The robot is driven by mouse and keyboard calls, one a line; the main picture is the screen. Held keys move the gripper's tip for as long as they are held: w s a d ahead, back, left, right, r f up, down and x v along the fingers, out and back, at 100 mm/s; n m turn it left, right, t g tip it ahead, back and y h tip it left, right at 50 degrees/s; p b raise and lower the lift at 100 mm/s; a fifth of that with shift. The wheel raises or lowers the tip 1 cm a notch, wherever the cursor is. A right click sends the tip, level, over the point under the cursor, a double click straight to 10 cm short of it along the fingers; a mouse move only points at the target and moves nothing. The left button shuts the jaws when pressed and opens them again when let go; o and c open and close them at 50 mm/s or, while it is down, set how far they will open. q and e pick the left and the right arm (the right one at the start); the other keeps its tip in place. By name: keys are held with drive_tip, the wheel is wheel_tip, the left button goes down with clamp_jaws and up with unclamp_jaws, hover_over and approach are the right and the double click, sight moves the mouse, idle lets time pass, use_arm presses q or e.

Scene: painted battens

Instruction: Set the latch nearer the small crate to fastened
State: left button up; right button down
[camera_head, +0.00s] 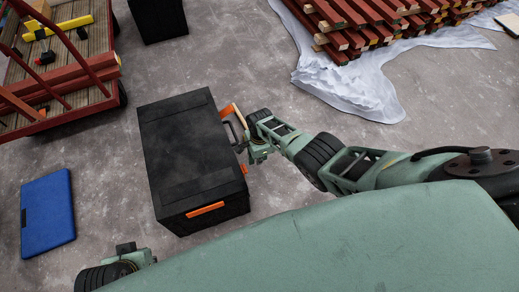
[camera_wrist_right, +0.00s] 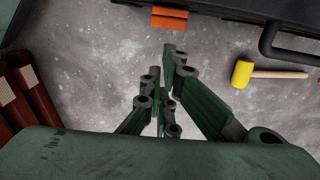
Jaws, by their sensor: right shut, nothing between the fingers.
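A black case (camera_head: 185,150) with a dark lid stands on the floor in the middle of the head view. Its right side carries an orange latch (camera_head: 230,110) near the far corner and a second orange piece (camera_head: 244,169) nearer me, partly hidden by my gripper. In the wrist view one orange latch (camera_wrist_right: 169,18) shows on the case's edge; I cannot tell its setting. My right gripper (camera_head: 250,150) is shut and empty beside the case's right side; its fingers also show in the wrist view (camera_wrist_right: 165,70), apart from the latch. My left gripper (camera_head: 128,249) is low left, its fingers unclear.
An orange piece (camera_head: 205,209) is on the case's near face. A black box (camera_head: 157,18), perhaps the small crate, stands at the top. A red cart (camera_head: 60,115), blue case (camera_head: 47,213) and red battens on a sheet (camera_head: 350,82) surround it. A yellow mallet (camera_wrist_right: 243,73) lies on the floor.

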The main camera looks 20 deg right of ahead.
wheel_tip(320, 180, up, 12)
drive_tip(key=shift+d+f, duration=0.2)
drive_tip(key=shift+f, duration=0.05)
idle(0.4)
drive_tip(key=shift+s, duration=0.15)
idle(0.3)
